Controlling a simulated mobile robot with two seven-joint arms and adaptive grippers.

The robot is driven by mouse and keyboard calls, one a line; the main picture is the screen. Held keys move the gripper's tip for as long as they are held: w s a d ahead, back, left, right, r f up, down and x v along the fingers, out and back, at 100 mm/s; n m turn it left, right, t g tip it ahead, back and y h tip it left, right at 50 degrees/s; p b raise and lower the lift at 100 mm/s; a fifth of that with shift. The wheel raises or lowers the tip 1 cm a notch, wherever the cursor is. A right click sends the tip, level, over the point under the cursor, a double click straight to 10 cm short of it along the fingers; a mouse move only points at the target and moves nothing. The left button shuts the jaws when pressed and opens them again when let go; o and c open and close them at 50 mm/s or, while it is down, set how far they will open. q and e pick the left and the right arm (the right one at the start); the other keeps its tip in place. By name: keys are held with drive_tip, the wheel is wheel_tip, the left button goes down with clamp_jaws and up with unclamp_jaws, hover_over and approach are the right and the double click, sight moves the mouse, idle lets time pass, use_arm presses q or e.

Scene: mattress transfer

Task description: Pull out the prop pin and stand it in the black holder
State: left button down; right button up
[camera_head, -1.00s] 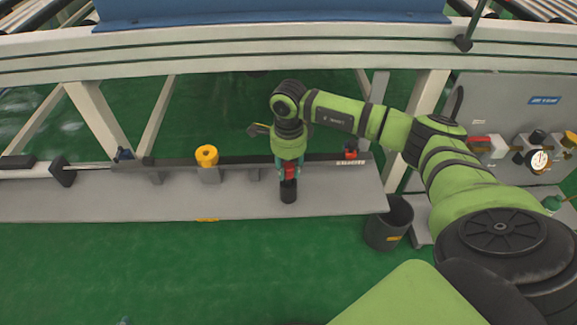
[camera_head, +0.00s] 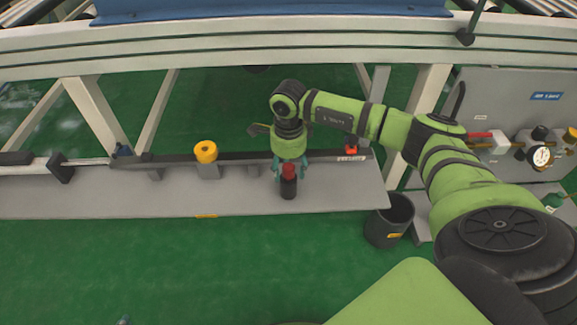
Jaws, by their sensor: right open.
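The prop pin (camera_head: 289,171) shows as a red head. It stands in the black holder (camera_head: 288,189), a small dark cylinder on the grey shelf; its lower part is hidden inside the holder. My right gripper (camera_head: 290,176) points down over it with teal fingers open, one on each side of the red head. I cannot tell whether a finger still touches it. A small teal tip at the bottom edge, left of centre, may be my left gripper (camera_head: 124,321); its jaws do not show.
The grey shelf (camera_head: 120,199) carries a dark bar, a yellow knob (camera_head: 206,152) and a small red-topped part (camera_head: 351,150). A black bin (camera_head: 389,222) stands at the shelf's right end. A gauge panel (camera_head: 500,100) is at right. Green floor in front is clear.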

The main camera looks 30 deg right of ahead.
wheel_tip(320, 180, up, 12)
idle(0.6)
